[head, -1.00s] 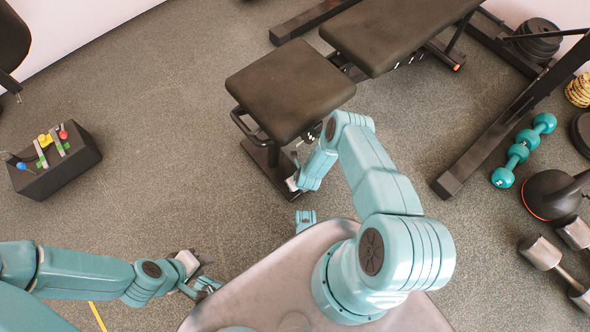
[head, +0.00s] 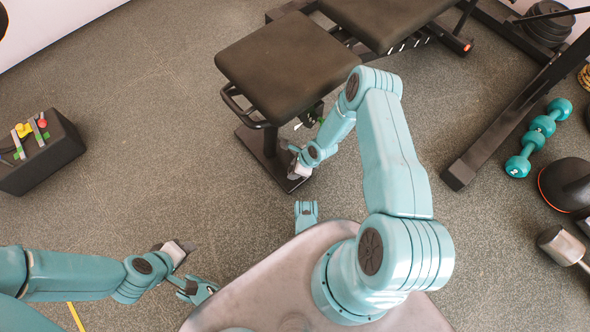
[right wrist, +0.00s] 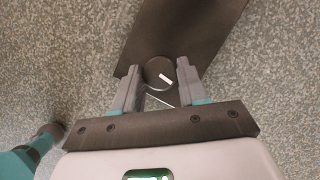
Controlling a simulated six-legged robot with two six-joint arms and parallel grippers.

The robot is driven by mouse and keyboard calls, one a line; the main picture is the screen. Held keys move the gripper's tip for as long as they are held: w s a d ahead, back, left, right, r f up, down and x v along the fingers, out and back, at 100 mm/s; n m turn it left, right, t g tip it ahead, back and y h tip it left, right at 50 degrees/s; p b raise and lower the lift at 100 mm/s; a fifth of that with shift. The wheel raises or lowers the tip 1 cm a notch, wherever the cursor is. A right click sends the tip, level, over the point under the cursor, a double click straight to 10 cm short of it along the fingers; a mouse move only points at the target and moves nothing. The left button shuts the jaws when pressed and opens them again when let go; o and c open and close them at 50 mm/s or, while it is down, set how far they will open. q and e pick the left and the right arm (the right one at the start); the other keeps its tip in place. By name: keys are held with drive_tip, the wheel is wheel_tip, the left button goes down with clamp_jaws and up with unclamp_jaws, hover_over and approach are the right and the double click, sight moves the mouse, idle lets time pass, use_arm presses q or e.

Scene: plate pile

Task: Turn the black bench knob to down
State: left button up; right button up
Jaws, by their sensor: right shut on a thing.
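The black bench knob (right wrist: 155,69) is a round dark disc with a white mark in the right wrist view. Its mark slants, lying on the right half of the disc. My right gripper (right wrist: 158,80) is shut on the knob, with one finger at each side of it. In the head view my right gripper (head: 294,172) is low beside the foot of the black padded bench (head: 285,62); the knob cannot be made out there. My left gripper (head: 187,248) is low over the floor at the left, away from the bench, with its jaws too small to judge.
A black box with coloured controls (head: 40,160) stands on the floor at far left. Teal dumbbells (head: 533,138), a kettlebell (head: 567,186) and a dark rack foot (head: 480,160) are at the right. The floor between the box and the bench is clear.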

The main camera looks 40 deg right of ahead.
drive_tip(key=shift+w+n, duration=0.1)
drive_tip(key=shift+n, duration=0.3)
drive_tip(key=o, duration=1)
drive_tip(key=p+v, duration=0.1)
drive_tip(key=v, duration=0.3)
drive_tip(key=shift+w+d, duration=0.1)
drive_tip(key=s+d, duration=0.5)
drive_tip(key=s+d+b, duration=0.1)
drive_tip(key=s+d, duration=0.2)
drive_tip(key=shift+s+d+f, duration=0.15)
drive_tip(key=shift+f, duration=0.25)
drive_tip(key=shift+o, duration=0.2)
